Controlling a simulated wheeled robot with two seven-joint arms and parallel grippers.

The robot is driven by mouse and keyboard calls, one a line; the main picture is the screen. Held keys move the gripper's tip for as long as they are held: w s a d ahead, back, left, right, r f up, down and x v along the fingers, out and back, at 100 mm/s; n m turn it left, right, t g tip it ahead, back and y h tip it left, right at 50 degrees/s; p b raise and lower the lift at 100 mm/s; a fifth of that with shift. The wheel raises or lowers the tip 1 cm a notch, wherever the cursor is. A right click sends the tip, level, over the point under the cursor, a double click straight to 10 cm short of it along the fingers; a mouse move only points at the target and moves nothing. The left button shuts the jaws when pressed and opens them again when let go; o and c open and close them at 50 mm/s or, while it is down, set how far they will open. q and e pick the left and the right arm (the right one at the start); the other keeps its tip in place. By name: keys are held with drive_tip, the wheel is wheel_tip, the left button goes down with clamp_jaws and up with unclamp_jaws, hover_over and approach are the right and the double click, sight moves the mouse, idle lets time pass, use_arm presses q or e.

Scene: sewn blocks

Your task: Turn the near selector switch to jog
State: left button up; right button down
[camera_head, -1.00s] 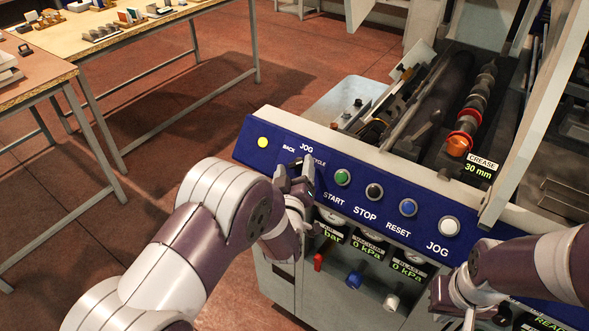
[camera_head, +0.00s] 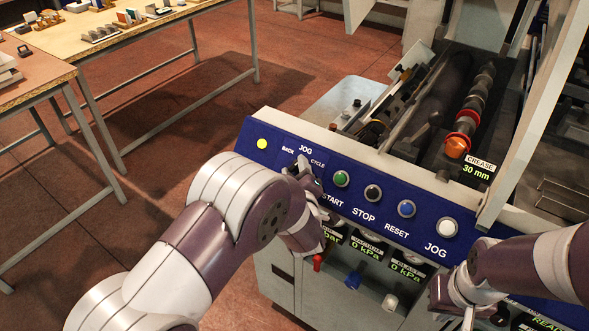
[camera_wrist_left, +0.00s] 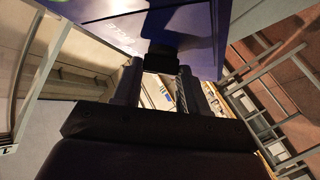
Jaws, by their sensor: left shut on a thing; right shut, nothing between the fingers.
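The selector switch sits on the blue control panel (camera_head: 407,228), among the labels BACK, JOG and CYCLE. In the left wrist view its dark knob (camera_wrist_left: 161,58) lies between my left fingertips. My left gripper (camera_head: 303,168) is shut on it; the fingers also show in the wrist view (camera_wrist_left: 158,78). In the head view my gripper and wrist hide most of the knob, so I cannot read clearly which label it points to. My right gripper (camera_head: 452,304) is shut and empty, low in front of the panel's right part.
Green START (camera_head: 341,179), black STOP (camera_head: 373,193), blue RESET (camera_head: 406,208) and white JOG (camera_head: 447,228) buttons run to the right of the switch. A yellow lamp (camera_head: 262,143) is at its left. Gauges and coloured knobs sit below. Tables stand at the far left.

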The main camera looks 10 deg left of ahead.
use_arm(q)
drive_tip(key=n+g, duration=0.1)
drive_tip(key=n+g+y+p, duration=0.1)
drive_tip(key=n, duration=0.1)
drive_tip(key=shift+w+d+r, duration=0.1)
drive_tip(key=shift+d+r, duration=0.05)
drive_tip(key=shift+r, duration=0.15)
drive_tip(key=shift+w+n+g+y+p, duration=0.1)
drive_tip(key=shift+n+g+y+p, duration=0.3)
drive_tip(key=shift+n+g+p, duration=1.15)
drive_tip(key=o, duration=1.1)
drive_tip(key=shift+c, duration=0.2)
drive_tip(key=shift+d, duration=0.1)
drive_tip(key=v, duration=1.2)
drive_tip(key=shift+s, duration=0.3)
drive_tip(key=shift+d+r, duration=0.1)
